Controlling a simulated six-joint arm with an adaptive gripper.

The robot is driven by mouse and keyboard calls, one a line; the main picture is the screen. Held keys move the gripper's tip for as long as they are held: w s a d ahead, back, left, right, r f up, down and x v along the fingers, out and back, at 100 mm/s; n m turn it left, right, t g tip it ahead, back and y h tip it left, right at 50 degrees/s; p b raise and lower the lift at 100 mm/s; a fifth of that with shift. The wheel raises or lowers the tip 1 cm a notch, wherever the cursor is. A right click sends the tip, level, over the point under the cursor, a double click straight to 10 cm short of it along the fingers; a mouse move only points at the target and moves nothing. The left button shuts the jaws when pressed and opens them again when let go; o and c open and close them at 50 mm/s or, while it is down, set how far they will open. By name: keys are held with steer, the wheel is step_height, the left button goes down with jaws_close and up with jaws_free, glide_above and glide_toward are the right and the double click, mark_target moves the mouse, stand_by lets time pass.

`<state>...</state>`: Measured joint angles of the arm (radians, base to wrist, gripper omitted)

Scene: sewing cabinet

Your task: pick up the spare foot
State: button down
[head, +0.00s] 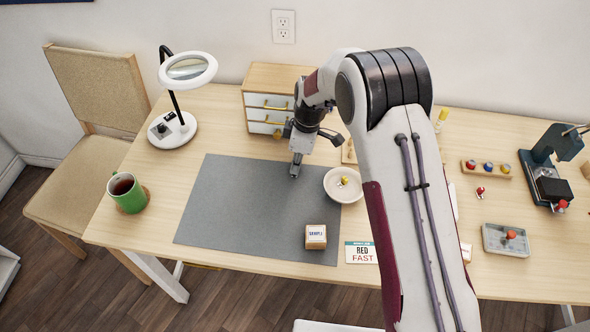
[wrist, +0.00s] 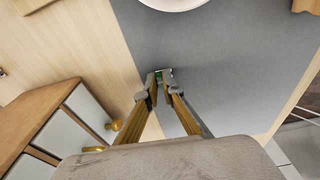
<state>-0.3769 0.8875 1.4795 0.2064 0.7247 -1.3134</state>
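My gripper (head: 295,172) reaches down at the back of the grey mat, left of the white dish. In the wrist view my gripper (wrist: 160,78) has its two fingertips close together, with a small grey and green piece (wrist: 159,71) between them. That piece appears to be the spare foot; it is mostly hidden by the fingertips and too small to make out fully. I cannot tell whether it is touching the mat. In the head view the piece cannot be told apart from the fingertips.
The white dish (head: 335,190) holds a small yellow thing. A small drawer cabinet (head: 262,79) stands close behind my gripper. A labelled box (head: 316,237) sits on the mat (head: 225,215), with a green mug (head: 129,196) and magnifier lamp (head: 176,130) to the left. The mat's left half is clear.

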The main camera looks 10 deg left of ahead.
steer(key=shift+r, duration=0.15)
step_height(320, 180, up, 10)
stand_by(0.9)
stand_by(0.5)
steer(key=s+d+m, duration=0.3)
steer(key=d+m, duration=0.1)
steer(key=d, duration=0.3)
steer(key=s+d+m+t, duration=0.1)
steer(key=s+d+m, duration=0.2)
steer(key=d, duration=0.5)
steer(key=shift+r+m+h, duration=0.3)
steer(key=shift+r+m, duration=0.05)
steer(key=shift+m, duration=0.45)
